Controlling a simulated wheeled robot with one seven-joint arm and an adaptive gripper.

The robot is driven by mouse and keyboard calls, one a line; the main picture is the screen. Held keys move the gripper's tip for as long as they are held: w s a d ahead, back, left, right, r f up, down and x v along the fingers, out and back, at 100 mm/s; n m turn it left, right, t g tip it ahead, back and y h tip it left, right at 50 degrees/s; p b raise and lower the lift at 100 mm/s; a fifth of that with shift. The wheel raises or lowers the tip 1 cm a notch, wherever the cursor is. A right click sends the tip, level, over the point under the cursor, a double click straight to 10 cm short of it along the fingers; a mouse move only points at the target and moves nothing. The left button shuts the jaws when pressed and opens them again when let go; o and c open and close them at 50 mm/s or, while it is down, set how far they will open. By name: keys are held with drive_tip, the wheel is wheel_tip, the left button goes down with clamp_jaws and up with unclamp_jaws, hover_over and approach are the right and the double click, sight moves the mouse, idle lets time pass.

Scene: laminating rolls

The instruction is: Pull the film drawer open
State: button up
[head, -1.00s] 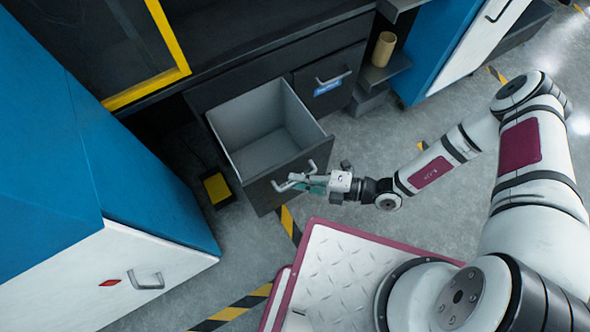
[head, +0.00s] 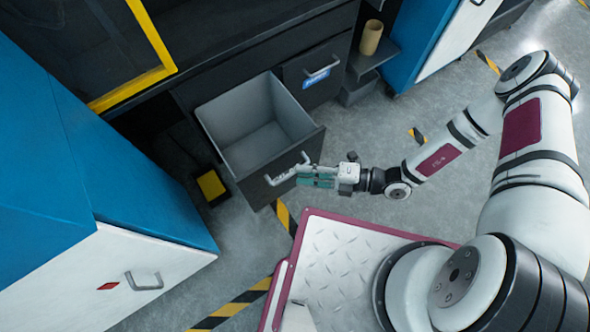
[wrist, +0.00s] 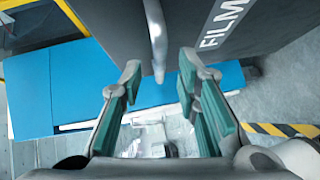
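The film drawer (head: 228,148) stands pulled out from the dark cabinet and looks empty inside. Its front carries the word FILM in the wrist view (wrist: 205,55). The bar handle (head: 286,172) is on that front; in the wrist view the handle (wrist: 156,45) appears just ahead of the fingertips, roughly between them. My gripper (head: 304,176) is at the handle with its teal-padded fingers apart; the fingers (wrist: 157,75) show spread with nothing clamped between them. Whether a finger touches the handle cannot be told.
A shut drawer with a blue label (head: 316,77) is beside the open one. A tan roll (head: 371,38) stands on a dark shelf. A blue and white cabinet (head: 150,272) is at the left. Grey floor with striped tape (head: 232,307) lies around.

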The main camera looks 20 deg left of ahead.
drive_tip(key=d+r, duration=0.1)
drive_tip(key=d, duration=0.7)
drive_tip(key=shift+w, duration=0.35)
drive_tip(key=shift+r, duration=0.1)
